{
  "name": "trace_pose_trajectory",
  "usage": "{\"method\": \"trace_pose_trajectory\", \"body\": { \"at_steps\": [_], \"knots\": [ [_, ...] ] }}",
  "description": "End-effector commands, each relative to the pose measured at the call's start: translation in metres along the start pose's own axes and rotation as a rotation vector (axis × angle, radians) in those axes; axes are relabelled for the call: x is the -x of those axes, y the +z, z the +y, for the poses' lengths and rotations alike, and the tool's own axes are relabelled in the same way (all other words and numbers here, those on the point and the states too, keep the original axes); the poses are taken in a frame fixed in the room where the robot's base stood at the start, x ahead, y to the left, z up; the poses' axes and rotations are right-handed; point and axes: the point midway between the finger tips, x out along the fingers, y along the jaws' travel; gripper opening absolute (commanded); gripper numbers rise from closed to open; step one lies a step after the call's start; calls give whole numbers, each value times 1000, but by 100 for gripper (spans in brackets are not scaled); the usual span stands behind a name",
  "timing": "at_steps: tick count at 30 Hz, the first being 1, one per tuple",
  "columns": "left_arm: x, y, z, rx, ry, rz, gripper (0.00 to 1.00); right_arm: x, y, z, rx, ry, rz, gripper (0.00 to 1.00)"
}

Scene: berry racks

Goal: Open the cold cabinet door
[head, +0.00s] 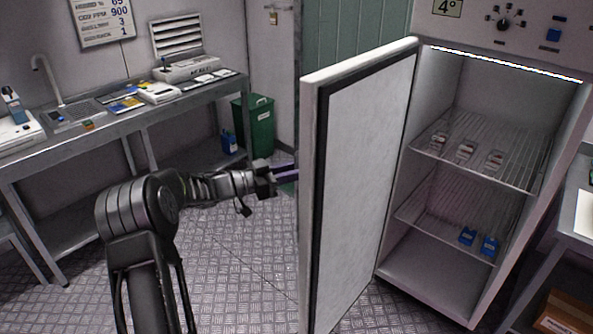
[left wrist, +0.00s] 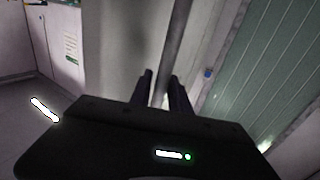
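The cold cabinet (head: 425,277) stands at the right with its door (head: 365,180) swung wide open toward me, its pale inner panel and dark seal showing. My left gripper (head: 287,173) is at the door's outer side, its fingertips partly hidden behind the door edge. In the left wrist view, the grey bar handle (left wrist: 177,45) runs between the two dark fingers of my left gripper (left wrist: 163,88), which are close on both sides of it. The handle is hidden in the head view. My right gripper is not in view.
Inside the cabinet are wire shelves (head: 480,150) with small clear packs (head: 466,150) and blue boxes (head: 488,246). A metal bench (head: 120,122) runs along the left wall. A green bin (head: 254,125) stands behind my left arm. The floor left of the door is clear.

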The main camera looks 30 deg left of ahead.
Motion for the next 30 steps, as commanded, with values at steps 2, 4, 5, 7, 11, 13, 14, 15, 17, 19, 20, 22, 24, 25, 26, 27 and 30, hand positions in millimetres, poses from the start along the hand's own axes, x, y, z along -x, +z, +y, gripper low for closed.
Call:
{"method": "trace_pose_trajectory", "body": {
  "at_steps": [2,4,5,7,11,13,14,15,17,19,20,22,24,25,26,27,30],
  "knots": [
    [1,1,0,1,-1,-2,30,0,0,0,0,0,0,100],
    [1,1,0,1,-2,-3,36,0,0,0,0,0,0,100],
    [2,2,-1,1,-2,-3,38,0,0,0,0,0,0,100],
    [2,2,-1,1,-2,-3,38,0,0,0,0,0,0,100],
    [2,2,-1,1,-3,-4,38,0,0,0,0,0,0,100],
    [3,2,-1,1,-3,-4,38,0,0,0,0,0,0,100],
    [4,2,-1,1,-3,-5,38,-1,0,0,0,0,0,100],
    [6,3,-1,1,-4,-5,38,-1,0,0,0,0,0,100],
    [11,3,-1,0,-3,-5,38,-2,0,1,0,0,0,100],
    [20,3,-1,0,-4,-5,38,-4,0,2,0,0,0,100],
    [25,4,-2,1,-5,-6,38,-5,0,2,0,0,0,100],
    [36,4,-2,0,-6,-5,38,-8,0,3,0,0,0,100],
    [48,3,-1,1,-4,-4,38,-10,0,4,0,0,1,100],
    [53,4,-1,2,-5,-4,38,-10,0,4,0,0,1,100],
    [58,4,-1,2,-6,-5,38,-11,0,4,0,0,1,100],
    [64,3,-1,1,-5,-4,38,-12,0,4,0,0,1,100],
    [74,2,-1,1,-2,-4,38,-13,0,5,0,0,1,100]
  ]
}}
